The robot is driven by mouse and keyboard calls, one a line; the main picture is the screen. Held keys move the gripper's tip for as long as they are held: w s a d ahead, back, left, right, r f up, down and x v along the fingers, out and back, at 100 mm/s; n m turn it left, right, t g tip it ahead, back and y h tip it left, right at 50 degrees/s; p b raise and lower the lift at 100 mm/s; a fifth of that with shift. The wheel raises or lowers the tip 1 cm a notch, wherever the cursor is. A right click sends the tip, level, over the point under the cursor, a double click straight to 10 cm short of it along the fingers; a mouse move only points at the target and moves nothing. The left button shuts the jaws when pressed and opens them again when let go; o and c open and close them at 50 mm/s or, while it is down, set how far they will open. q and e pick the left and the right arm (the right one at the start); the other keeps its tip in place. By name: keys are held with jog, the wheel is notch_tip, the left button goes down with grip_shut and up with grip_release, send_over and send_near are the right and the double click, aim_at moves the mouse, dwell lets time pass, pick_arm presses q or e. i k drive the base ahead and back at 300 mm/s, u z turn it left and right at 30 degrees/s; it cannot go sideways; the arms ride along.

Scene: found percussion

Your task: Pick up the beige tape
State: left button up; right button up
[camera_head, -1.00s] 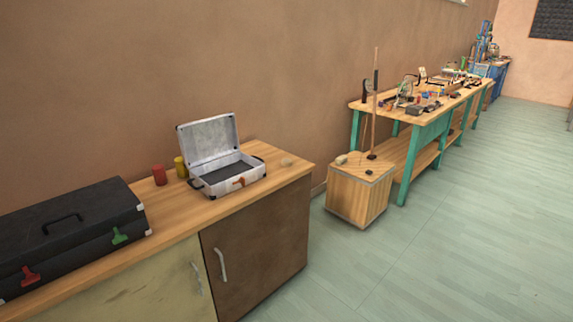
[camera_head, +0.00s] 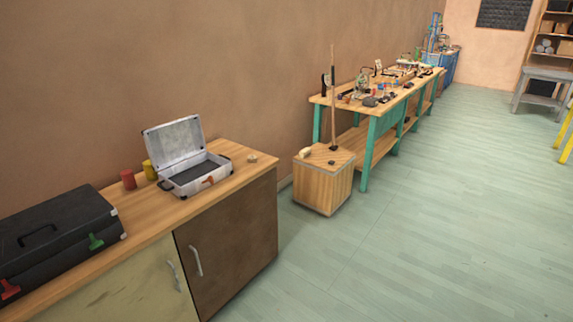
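A small beige, round object (camera_head: 252,158) lies on the wooden top of the cabinet, near its right end and to the right of the open silver case (camera_head: 190,168). It looks like the beige tape, but it is too small to be sure. Another small pale object (camera_head: 305,153) lies on the wooden box on the floor; I cannot tell what it is. Neither of my grippers is in view.
A black case (camera_head: 55,240), a red can (camera_head: 128,179) and a yellow can (camera_head: 150,170) stand on the cabinet (camera_head: 225,240). The wooden box (camera_head: 322,190) and a cluttered green-legged workbench (camera_head: 372,150) stand along the wall. The floor (camera_head: 430,230) at right is clear.

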aim_at(252, 159)
jog(key=u, duration=1.25)
jog(key=k, duration=0.1)
jog(key=z, duration=2.4)
jog(key=i, duration=1.95)
jog(key=u, duration=0.2)
jog(key=i, duration=1.95)
jog(key=u, duration=1.85)
jog(key=i, duration=1.05)
jog(key=u, duration=0.95)
